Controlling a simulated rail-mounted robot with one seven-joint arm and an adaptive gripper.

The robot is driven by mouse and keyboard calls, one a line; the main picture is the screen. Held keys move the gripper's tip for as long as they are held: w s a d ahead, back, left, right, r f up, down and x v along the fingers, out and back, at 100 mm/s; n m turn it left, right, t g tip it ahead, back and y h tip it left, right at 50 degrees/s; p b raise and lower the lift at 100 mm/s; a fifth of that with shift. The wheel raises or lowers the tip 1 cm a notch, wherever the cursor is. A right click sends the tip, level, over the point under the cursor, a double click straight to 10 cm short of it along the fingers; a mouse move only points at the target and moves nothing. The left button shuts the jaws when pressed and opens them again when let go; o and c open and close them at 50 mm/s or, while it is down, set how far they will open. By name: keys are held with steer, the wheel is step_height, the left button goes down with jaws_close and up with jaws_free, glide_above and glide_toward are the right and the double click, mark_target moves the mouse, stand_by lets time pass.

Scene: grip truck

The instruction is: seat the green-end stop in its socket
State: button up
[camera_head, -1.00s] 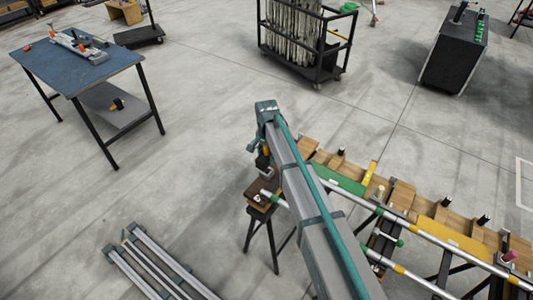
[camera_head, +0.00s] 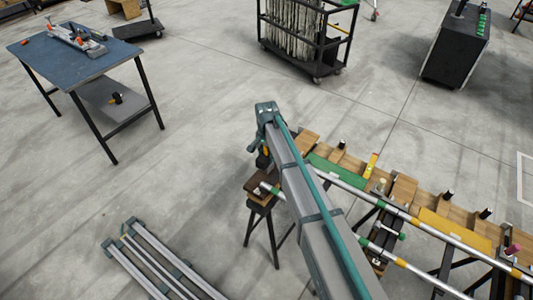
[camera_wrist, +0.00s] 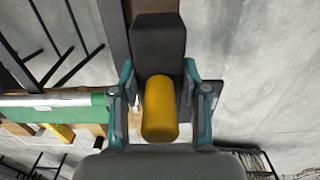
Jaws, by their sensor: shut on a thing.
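In the wrist view, my gripper (camera_wrist: 160,92) has its two teal fingers on either side of a stop with a yellow cylinder (camera_wrist: 160,112) and a dark block (camera_wrist: 158,45) beyond it. The fingers are shut on this stop. In the head view, my gripper (camera_head: 264,160) is over the dark top of a small stand (camera_head: 256,184), beside the rail's green end (camera_head: 278,192). A green strip (camera_wrist: 55,101) shows left of the fingers in the wrist view. I cannot make out the socket or whether the stop touches it.
A trestle bench with wooden blocks (camera_head: 405,190) and long rails lies to the right of my arm. Loose rails (camera_head: 150,262) lie on the floor at lower left. A blue-topped table (camera_head: 75,62) and a black cart (camera_head: 318,68) stand farther back. Floor between them is clear.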

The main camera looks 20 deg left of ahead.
steer(key=shift+f, duration=0.25)
steer(key=o, duration=1.1)
steer(key=shift+c, duration=0.2)
step_height(320, 180, up, 12)
